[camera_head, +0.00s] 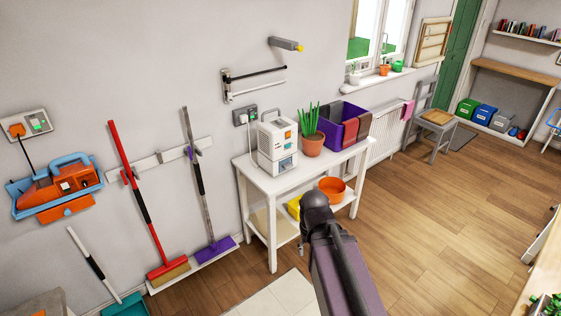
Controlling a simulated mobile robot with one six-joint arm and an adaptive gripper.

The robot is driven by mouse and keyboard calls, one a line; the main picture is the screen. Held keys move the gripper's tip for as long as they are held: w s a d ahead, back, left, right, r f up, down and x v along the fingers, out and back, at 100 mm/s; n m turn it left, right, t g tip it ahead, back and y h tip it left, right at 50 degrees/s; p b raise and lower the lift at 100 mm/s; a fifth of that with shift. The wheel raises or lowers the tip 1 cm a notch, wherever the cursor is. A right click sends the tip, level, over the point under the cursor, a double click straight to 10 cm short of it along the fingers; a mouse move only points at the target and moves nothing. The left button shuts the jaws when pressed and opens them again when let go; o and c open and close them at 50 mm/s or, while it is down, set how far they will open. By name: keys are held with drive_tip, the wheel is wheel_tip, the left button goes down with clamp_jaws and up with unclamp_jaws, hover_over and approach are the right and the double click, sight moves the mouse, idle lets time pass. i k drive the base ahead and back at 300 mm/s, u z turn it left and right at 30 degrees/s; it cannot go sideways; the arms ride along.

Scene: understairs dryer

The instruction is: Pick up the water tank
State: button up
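A white box-shaped appliance (277,140) stands upright on the left part of a small white table (262,183) against the wall. Its lower front has a pale, bluish-grey section (286,164) that may be the water tank; it is too small to be sure. This section sits within the appliance body. No separate tank is clearly seen. My dark arm reaches up from the bottom of the picture, in front of the table. The arm's end is not clearly visible, so I cannot see my gripper's fingers.
A potted plant (312,144) stands right beside the appliance, with a purple crate (354,129) further right. An orange bowl (332,185) and a partly hidden yellow item (294,207) are on the lower shelf. The wooden floor (440,230) at right is clear.

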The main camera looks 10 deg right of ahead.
sight(285, 163)
drive_tip(key=u, duration=0.05)
drive_tip(key=i, duration=1)
drive_tip(key=z, duration=0.05)
